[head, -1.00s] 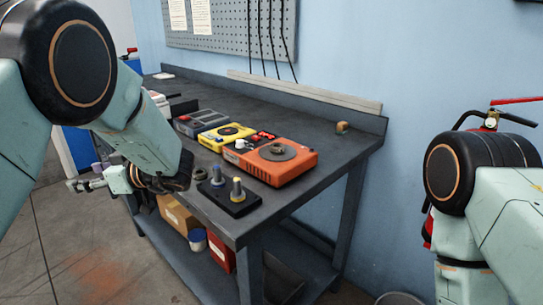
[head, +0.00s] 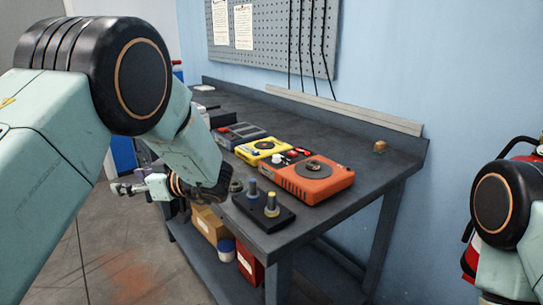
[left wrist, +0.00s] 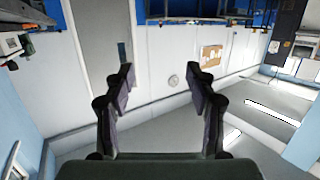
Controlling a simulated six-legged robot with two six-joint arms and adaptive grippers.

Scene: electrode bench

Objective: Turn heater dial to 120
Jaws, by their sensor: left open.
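The orange heater unit (head: 325,186) sits on the bench near its front right corner, with a dark round plate (head: 313,170) on top. A small white knob (head: 277,158) shows at its left end, at the gap to the yellow unit. No scale or number on it can be read. My left gripper (head: 122,189) hangs off the bench's left front edge, pointing left, away from the heater. In the left wrist view its two fingers (left wrist: 160,85) are spread with nothing between them. My right gripper is out of view; only part of the right arm shows.
A yellow unit (head: 262,148) and a grey unit (head: 238,134) stand left of the heater. A black block with two upright posts (head: 263,206) stands at the front edge near my left forearm. The bench top (head: 355,150) behind the heater is mostly clear.

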